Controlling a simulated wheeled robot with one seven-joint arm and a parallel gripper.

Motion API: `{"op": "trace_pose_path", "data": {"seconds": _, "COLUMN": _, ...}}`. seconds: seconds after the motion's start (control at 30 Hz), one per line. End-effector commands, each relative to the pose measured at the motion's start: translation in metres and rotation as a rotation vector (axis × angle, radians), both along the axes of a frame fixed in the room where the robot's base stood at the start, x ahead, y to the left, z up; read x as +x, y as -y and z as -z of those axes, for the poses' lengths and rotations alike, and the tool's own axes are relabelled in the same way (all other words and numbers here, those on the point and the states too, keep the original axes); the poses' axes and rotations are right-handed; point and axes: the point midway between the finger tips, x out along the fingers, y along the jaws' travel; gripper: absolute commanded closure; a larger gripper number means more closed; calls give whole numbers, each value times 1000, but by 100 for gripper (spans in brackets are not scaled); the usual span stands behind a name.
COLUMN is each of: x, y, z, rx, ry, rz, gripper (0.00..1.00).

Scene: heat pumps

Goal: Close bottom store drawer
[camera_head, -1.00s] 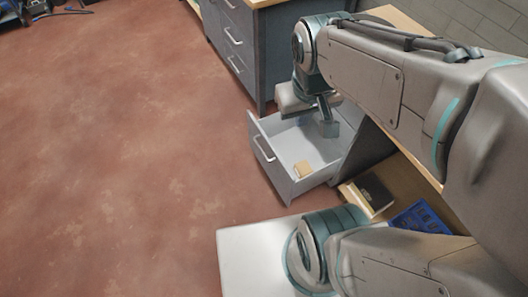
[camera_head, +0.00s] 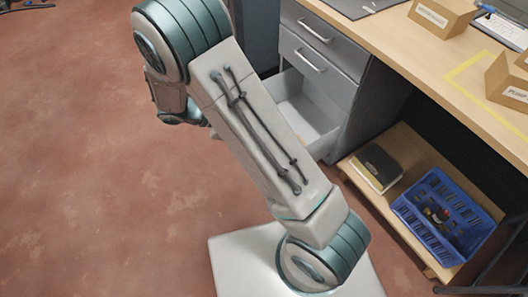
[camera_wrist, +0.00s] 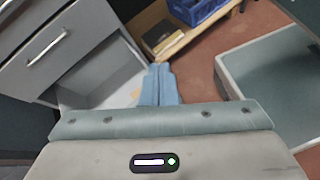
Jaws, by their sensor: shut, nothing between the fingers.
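The bottom store drawer (camera_head: 297,104) is pulled out of the grey cabinet beneath the workbench. My arm covers its front and handle in the head view. In the wrist view its pale interior (camera_wrist: 108,78) lies left of my fingers, with a bit of a tan object at its right side. My gripper (camera_wrist: 159,72) has its two blue fingers together, with nothing between them. The fingertips overlap the drawer's edge in the picture; I cannot tell whether they touch it. In the head view the gripper is mostly hidden behind my arm, out on the drawer's front side.
Closed drawers with bar handles (camera_head: 311,60) sit above the open one. Cardboard boxes (camera_head: 441,17) stand on the workbench (camera_head: 395,48). The red floor at left is clear.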

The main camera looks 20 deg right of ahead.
Motion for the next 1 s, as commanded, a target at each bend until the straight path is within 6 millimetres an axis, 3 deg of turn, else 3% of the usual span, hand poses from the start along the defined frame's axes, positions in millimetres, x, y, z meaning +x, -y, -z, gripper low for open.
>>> {"op": "trace_pose_path", "data": {"seconds": 0.03, "x": 5, "y": -8, "z": 42, "rx": -58, "ry": -35, "rz": -56, "gripper": 100}}
{"op": "trace_pose_path", "data": {"seconds": 0.1, "x": 11, "y": -17, "z": 76, "rx": -138, "ry": -76, "rz": -132, "gripper": 100}}
{"op": "trace_pose_path", "data": {"seconds": 0.3, "x": 25, "y": -44, "z": 165, "rx": -348, "ry": -163, "rz": -333, "gripper": 100}}
{"op": "trace_pose_path", "data": {"seconds": 0.4, "x": 29, "y": -55, "z": 197, "rx": -427, "ry": -190, "rz": -409, "gripper": 100}}
{"op": "trace_pose_path", "data": {"seconds": 0.53, "x": 30, "y": -63, "z": 221, "rx": -491, "ry": -208, "rz": -471, "gripper": 100}}
{"op": "trace_pose_path", "data": {"seconds": 0.7, "x": 33, "y": -61, "z": 229, "rx": -520, "ry": -216, "rz": -495, "gripper": 100}}
{"op": "trace_pose_path", "data": {"seconds": 0.87, "x": 40, "y": -39, "z": 228, "rx": -520, "ry": -216, "rz": -491, "gripper": 100}}
{"op": "trace_pose_path", "data": {"seconds": 1.0, "x": 49, "y": -10, "z": 230, "rx": -519, "ry": -216, "rz": -491, "gripper": 100}}
